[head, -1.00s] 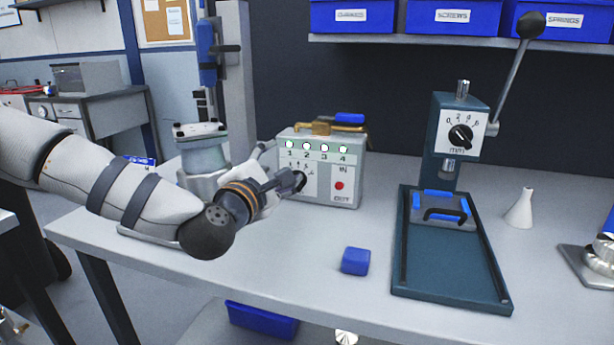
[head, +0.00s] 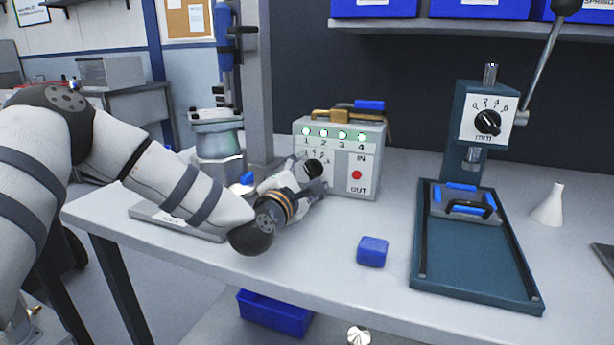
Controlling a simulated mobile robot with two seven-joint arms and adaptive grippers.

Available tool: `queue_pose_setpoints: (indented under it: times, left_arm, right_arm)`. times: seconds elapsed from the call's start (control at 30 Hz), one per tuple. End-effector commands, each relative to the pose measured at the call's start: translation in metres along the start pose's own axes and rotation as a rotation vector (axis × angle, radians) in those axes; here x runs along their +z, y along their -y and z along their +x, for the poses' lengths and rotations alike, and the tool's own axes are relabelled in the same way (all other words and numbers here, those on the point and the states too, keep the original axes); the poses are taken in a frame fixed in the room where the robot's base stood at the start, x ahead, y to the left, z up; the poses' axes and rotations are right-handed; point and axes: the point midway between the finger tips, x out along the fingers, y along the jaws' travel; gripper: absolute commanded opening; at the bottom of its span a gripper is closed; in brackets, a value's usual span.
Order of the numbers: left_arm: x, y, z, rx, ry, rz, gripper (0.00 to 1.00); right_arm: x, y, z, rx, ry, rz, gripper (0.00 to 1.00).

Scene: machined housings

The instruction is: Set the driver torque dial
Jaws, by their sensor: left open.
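The torque controller is a grey box (head: 345,176) with a row of green lamps numbered 1 to 4 and a red button marked IN and OUT. Its black dial (head: 313,168) sits at the lower left of the front face, with the scale around it partly visible. My left gripper (head: 318,188) is open just in front of and below the dial; I cannot tell whether a finger touches it. The blue driver (head: 226,45) hangs upright on the stand behind. My right gripper is not in view.
A dark teal press (head: 478,240) with its own mm dial (head: 488,122) stands to the right. A blue block (head: 372,252) lies on the bench (head: 330,285) front. A white cone (head: 550,205) stands at the far right. The bench between controller and press is clear.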

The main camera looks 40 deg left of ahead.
Motion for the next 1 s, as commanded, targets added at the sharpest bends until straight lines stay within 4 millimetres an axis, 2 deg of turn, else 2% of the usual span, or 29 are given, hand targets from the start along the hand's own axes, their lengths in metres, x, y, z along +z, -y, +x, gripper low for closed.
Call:
queue_pose_setpoints:
  times: [0.07,0.27,0.67,1.0]
  left_arm:
    - [0.0,0.0,0.0,0.0,0.0,0.0,0.54]
    - [0.0,0.0,0.0,0.0,0.0,0.0,0.09]
    - [0.001,-0.002,-0.001,0.002,0.001,0.061,0.09]
    - [0.003,-0.006,-0.001,0.004,0.002,0.325,0.09]
  right_arm:
    - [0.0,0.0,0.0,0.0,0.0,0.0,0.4]
    - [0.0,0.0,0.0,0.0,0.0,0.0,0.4]
    - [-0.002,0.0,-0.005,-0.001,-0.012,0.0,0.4]
    - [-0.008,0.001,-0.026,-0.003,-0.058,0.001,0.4]
